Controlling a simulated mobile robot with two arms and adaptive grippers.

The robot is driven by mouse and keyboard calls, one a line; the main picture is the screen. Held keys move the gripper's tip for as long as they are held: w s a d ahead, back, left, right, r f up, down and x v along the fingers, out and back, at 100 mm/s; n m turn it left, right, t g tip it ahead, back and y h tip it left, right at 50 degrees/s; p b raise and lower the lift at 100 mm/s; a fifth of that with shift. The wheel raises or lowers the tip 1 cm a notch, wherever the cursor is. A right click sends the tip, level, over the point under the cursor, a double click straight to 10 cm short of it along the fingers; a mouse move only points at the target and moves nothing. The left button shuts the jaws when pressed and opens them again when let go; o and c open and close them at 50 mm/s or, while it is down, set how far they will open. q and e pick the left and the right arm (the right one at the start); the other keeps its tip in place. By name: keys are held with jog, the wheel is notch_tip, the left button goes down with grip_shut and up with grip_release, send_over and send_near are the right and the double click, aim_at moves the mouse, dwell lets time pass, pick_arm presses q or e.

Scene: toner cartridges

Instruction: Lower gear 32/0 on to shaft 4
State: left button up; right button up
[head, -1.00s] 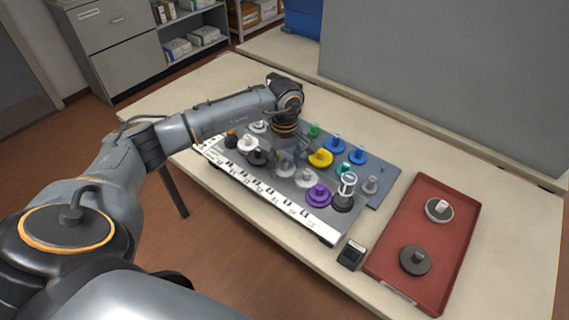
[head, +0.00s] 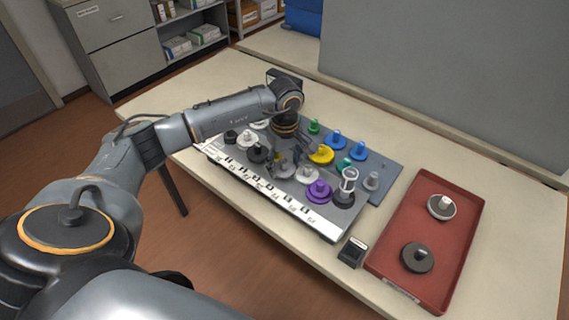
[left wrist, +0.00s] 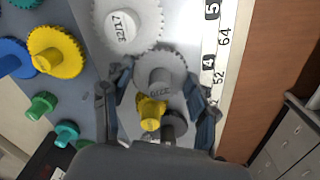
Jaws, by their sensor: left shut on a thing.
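My left gripper (left wrist: 157,82) is shut on a pale grey gear (left wrist: 160,64), with a finger on either side of it. The print on its hub is upside down and hard to read, and I take it for gear 32/0. In the head view my left gripper (head: 285,150) is low over the middle of the gear board. The held gear lies beside the "4" on the white label strip (left wrist: 208,85). Shaft 4 is hidden under the gear, and I cannot tell whether they touch. My right gripper is not in view.
A white gear marked 32/17 (left wrist: 122,22) stands close beside the held gear. Yellow (head: 321,154), purple (head: 318,191) and several other gears crowd the board. A red tray (head: 447,240) with two gears lies to the right. A small black box (head: 352,252) is between.

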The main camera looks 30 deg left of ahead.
aim_at(285, 161)
pick_arm(q)
jog(key=o, duration=1.2)
notch_tip(285, 161, up, 12)
